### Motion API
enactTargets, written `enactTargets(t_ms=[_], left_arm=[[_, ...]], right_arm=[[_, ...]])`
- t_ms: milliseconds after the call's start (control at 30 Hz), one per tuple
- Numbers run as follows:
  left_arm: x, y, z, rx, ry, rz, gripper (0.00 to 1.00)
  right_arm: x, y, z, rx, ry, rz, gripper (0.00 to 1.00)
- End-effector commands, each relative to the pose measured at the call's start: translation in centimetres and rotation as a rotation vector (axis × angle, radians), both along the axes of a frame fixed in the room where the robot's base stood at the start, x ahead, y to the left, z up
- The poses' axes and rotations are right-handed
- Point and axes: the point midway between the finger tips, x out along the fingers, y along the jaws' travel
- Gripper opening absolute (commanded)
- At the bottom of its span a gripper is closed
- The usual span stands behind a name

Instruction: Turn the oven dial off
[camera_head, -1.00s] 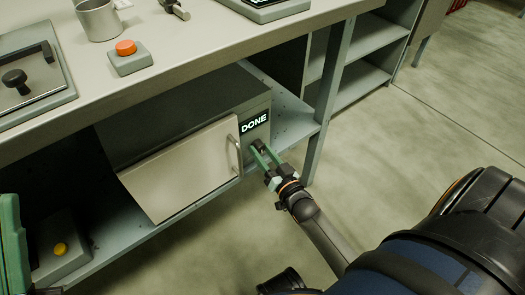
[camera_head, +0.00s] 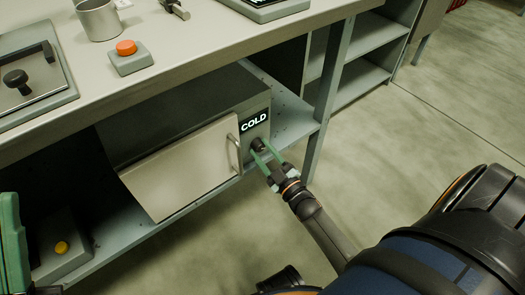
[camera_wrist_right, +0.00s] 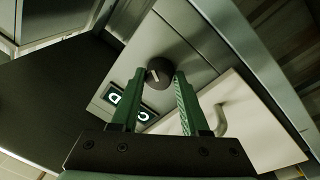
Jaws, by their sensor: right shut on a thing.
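The oven (camera_head: 190,110) is a grey box on the shelf under the bench, with a pale door (camera_head: 180,170) and a bar handle (camera_head: 234,153). Its lit display (camera_head: 254,121) reads COLD. The dark round oven dial (camera_head: 257,144) sits below the display; the right wrist view shows the dial (camera_wrist_right: 159,73) with a pale mark on its face. My right gripper (camera_head: 260,150) has its green fingers on either side of the dial, shut on it. Part of my left gripper (camera_head: 12,245) shows at the left edge; its fingertips are not clear.
The bench top (camera_head: 190,40) above holds a metal mug (camera_head: 97,20) and an orange button box (camera_head: 129,57). A box with a yellow button (camera_head: 61,248) stands on the lower shelf at left. A bench leg (camera_head: 328,100) is right of the oven. The floor at right is clear.

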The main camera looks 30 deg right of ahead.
Motion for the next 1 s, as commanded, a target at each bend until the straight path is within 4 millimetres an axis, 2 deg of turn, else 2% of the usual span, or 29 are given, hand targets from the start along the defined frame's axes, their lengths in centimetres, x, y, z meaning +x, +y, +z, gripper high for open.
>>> enactTargets(t_ms=[200,500,1000], left_arm=[[0.02,0.0,-0.24,0.0,0.001,0.002,0.0],[0.06,-0.01,-0.45,-0.001,0.001,0.005,0.0],[0.07,-0.05,-0.58,0.0,0.003,0.005,0.0]], right_arm=[[-0.01,-0.12,-0.15,-0.197,-0.014,0.0,0.0],[0.0,-0.18,-0.14,-0.4,-0.031,0.0,0.0],[0.0,-0.24,-0.1,-0.515,-0.04,0.0,0.0]])
